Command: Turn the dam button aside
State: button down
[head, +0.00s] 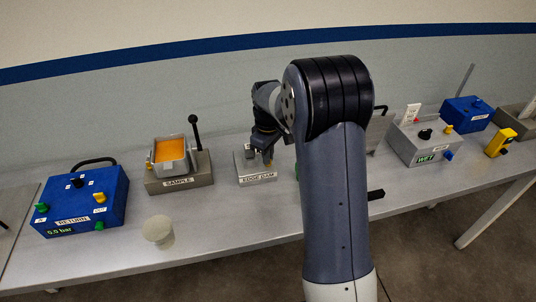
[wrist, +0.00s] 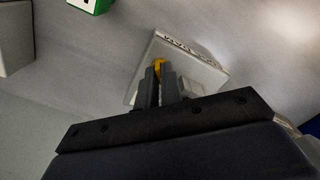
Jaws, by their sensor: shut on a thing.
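The edge dam unit (head: 255,179) is a small grey box labelled EDGE DAM on the bench, left of my arm. It also shows in the wrist view (wrist: 200,72), with its label at the top. My gripper (head: 264,152) is over the box, pointing down. In the wrist view my gripper (wrist: 159,78) is shut on the yellow dam button (wrist: 159,64), which shows at the fingertips. The fingers hide most of the button, so its turn angle cannot be told.
Left are the sample unit (head: 180,184) with an orange-filled tray and black lever, the blue RETURN box (head: 100,205), and a pale round disc (head: 157,229). Right are a grey WET box (head: 425,145), a blue box (head: 467,113) and a yellow block (head: 499,143). Bare bench lies in front.

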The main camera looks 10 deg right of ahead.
jog(key=n, duration=0.4)
jog(key=shift+n, duration=2.5)
jog(key=c, duration=1.6)
grip_release()
notch_tip(320, 180, up, 11)
jog(key=shift+f, duration=0.1)
